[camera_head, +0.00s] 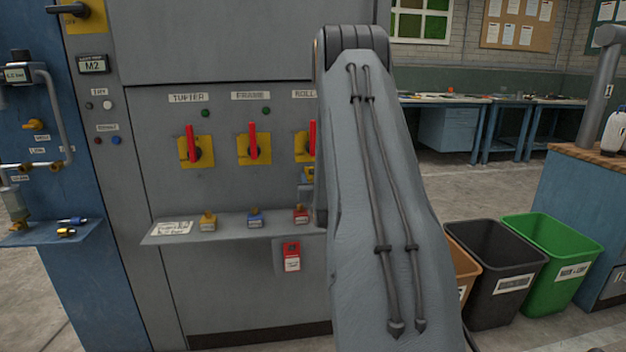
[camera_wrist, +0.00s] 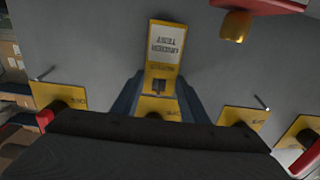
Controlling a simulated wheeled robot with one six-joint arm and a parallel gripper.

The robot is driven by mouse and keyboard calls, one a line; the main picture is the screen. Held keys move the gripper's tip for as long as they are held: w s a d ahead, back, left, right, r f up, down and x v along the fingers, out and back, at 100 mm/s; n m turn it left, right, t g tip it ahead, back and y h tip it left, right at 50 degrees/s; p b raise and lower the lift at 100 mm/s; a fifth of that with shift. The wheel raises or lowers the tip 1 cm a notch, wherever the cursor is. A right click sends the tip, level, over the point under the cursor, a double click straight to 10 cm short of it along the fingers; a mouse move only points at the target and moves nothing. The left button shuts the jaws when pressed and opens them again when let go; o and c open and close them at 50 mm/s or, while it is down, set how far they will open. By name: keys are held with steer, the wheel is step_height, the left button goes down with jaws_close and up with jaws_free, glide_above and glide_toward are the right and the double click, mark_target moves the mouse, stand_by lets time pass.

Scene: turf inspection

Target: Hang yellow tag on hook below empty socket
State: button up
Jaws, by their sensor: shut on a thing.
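The yellow tag (camera_wrist: 165,45) has a white printed label and shows upside down at the top middle of the wrist view. My gripper (camera_wrist: 158,92) is shut on its lower end, with a blue-grey finger on each side. Yellow plates (camera_wrist: 62,95) with dark bosses lie to the left and right of it, and another (camera_wrist: 243,117) carries a thin metal pin. In the head view my gripper is mostly hidden behind my arm; a bit of yellow and blue shows at the arm's left edge. I cannot tell which socket is empty.
The grey panel has red-handled switches (camera_head: 194,146) on yellow plates. Below them a shelf (camera_head: 185,232) bears several coloured padlocks (camera_head: 255,217). A red tag (camera_head: 291,256) hangs under the shelf. Black (camera_head: 488,262) and green (camera_head: 553,255) bins stand at right.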

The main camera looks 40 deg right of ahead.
stand_by(0.4)
steer(key=o, duration=1.1)
steer(key=v, duration=0.8)
steer(key=s+a+n+g+y+p, duration=0.2)
steer(key=s+a+g+y+p, duration=0.15)
steer(key=a, duration=0.95)
steer(key=s+a+n+g+y+p, duration=0.1)
steer(key=s+a+g+y+p, duration=0.25)
steer(key=a, duration=0.85)
steer(key=s+a+r+n+g+y+p, duration=0.1)
steer(key=s+a+g, duration=0.1)
steer(key=s+a, duration=0.3)
steer(key=s+a+r+n+g+p, duration=0.1)
steer(key=s+a+r+g+p, duration=0.1)
steer(key=s+a, duration=0.4)
steer(key=s+a+r+n+g+y+p, duration=0.1)
steer(key=s+a+g, duration=0.3)
steer(key=s, duration=0.8)
steer(key=shift+s+a+r+y+p, duration=0.15)
steer(key=shift+a+r+p, duration=0.05)
steer(key=shift+a, duration=0.2)
steer(key=shift+s+a+r+y+p, duration=0.15)
steer(key=shift+a+r+p, duration=0.05)
steer(key=shift+a, duration=0.2)
